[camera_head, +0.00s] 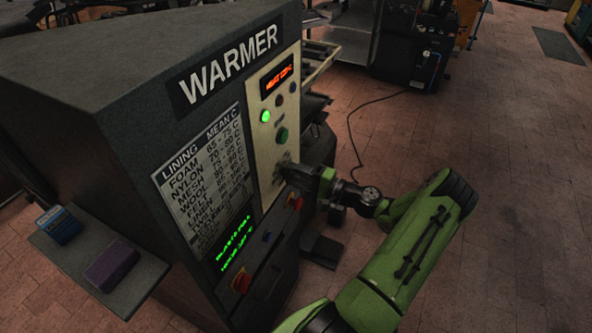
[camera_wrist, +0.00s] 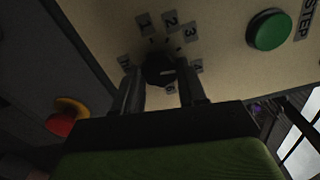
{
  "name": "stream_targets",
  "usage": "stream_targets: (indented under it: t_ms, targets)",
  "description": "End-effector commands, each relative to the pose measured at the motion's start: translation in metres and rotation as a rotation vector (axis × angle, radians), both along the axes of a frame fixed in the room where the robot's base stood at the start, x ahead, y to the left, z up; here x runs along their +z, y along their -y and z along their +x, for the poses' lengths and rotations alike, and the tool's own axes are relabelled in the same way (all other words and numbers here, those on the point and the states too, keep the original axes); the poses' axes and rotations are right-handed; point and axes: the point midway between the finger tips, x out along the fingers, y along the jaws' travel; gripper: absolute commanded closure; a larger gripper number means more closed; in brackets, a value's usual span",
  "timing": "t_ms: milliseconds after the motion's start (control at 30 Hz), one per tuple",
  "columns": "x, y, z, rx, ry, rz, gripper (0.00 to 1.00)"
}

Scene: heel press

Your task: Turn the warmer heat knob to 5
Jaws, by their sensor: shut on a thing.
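The grey machine marked WARMER (camera_head: 120,70) has a cream control panel (camera_head: 268,145) on its right-hand face. In the wrist view, the dark heat knob (camera_wrist: 158,68) sits on the panel, ringed by number labels. The labels 1, 2 and 3 are readable above it; others at its left, right and below are dim or partly hidden. A pale mark on the knob points roughly right in that view, near the right-hand label (camera_wrist: 196,65). My gripper (camera_wrist: 160,76) has a finger on each side of the knob and is shut on it. In the head view, my gripper (camera_head: 292,170) hides most of the knob.
A green STEP button (camera_wrist: 269,30) is on the panel, and a red-and-yellow knob (camera_wrist: 65,115) is lower left in the wrist view. The display (camera_head: 278,82) shows red text, partly unreadable. A side shelf (camera_head: 140,272) holds a blue box and a purple block.

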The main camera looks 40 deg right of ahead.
Motion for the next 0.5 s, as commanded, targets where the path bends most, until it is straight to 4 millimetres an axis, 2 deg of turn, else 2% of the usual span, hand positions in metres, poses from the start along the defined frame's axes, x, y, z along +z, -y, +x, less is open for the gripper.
stream_targets:
  t_ms: [500]
  targets:
    - [-0.0001,0.0002,-0.0005,-0.002,-0.162,0.449,0.9]
